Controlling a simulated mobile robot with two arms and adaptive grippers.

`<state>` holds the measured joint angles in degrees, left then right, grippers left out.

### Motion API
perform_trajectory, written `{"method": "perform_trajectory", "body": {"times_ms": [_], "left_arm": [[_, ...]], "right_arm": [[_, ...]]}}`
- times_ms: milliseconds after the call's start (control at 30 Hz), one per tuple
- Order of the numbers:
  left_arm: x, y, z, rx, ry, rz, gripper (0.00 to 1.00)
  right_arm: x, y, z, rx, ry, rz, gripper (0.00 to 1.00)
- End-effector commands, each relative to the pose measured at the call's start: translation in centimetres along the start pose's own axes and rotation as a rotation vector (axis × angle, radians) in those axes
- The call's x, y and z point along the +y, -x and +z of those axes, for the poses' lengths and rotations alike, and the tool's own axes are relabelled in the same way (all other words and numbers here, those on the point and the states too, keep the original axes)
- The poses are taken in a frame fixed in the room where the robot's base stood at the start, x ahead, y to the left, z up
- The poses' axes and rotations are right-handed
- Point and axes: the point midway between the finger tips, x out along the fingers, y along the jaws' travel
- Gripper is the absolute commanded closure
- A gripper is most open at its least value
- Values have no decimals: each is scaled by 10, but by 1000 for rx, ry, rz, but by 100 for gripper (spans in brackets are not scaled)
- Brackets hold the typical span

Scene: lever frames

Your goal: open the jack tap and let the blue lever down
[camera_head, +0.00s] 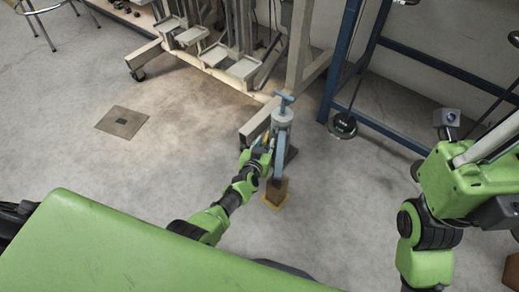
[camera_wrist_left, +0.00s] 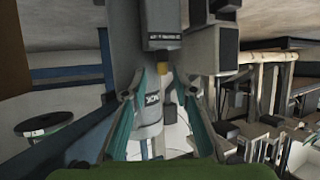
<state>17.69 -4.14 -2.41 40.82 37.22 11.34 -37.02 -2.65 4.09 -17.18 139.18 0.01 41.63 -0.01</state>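The jack (camera_head: 283,118) is a grey upright body with a blue T-shaped handle (camera_head: 284,98) on top. The blue lever (camera_head: 280,155) runs steeply down along it, above a brown block (camera_head: 277,187) on a yellow base. My left gripper (camera_head: 266,146) is at the left side of the jack. In the left wrist view, its teal fingers (camera_wrist_left: 159,75) stand apart in front of the grey jack body (camera_wrist_left: 150,112). My right gripper is out of view.
A beige wheeled frame (camera_head: 206,58) stands behind the jack. A blue rack (camera_head: 437,62) and a black round weight (camera_head: 342,125) are at the back right. A floor plate (camera_head: 121,122) lies left.

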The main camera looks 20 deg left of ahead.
Motion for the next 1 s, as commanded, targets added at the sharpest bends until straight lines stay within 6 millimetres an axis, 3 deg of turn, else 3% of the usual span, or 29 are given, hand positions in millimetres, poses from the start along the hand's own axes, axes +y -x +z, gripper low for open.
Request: {"method": "perform_trajectory", "body": {"times_ms": [633, 1000], "left_arm": [[-5, 55, -1, 3, -1, -7, 74], [-7, 65, -2, 4, -3, -9, 74]], "right_arm": [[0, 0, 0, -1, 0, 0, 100], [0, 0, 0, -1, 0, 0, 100]]}}
